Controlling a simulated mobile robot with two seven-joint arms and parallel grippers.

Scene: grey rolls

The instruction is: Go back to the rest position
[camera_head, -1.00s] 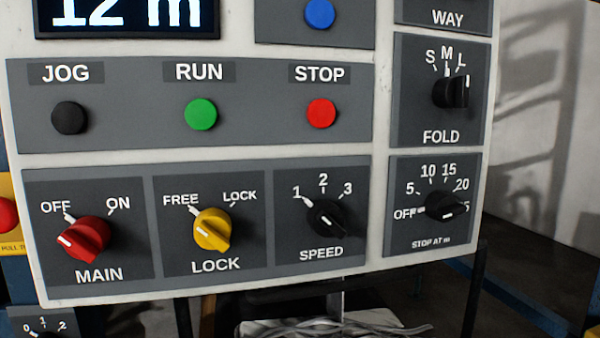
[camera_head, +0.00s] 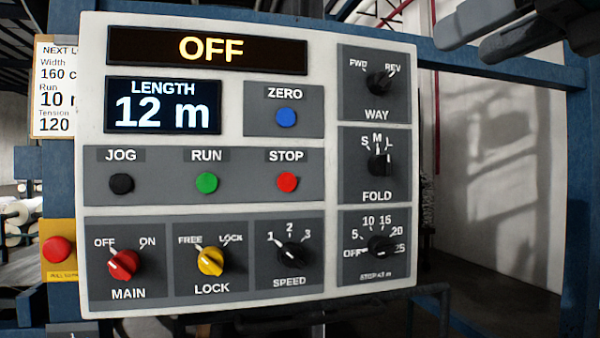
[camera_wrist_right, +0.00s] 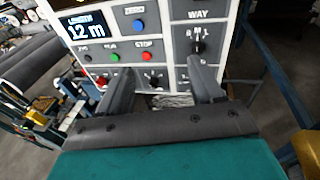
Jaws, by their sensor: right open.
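The white control panel (camera_head: 330,240) fills the middle of the head view. Its top display (camera_head: 210,47) reads OFF, and the length display (camera_head: 163,107) reads 12 m. My left gripper is not in view.
The red MAIN knob (camera_head: 123,264), yellow LOCK knob (camera_head: 210,261) and black SPEED knob (camera_head: 291,254) line the lower row. A red push button (camera_head: 58,250) on yellow sits at the left. Blue frame posts (camera_head: 577,190) stand beside the panel. Grey rolls (camera_wrist_right: 35,60) show in the wrist view.

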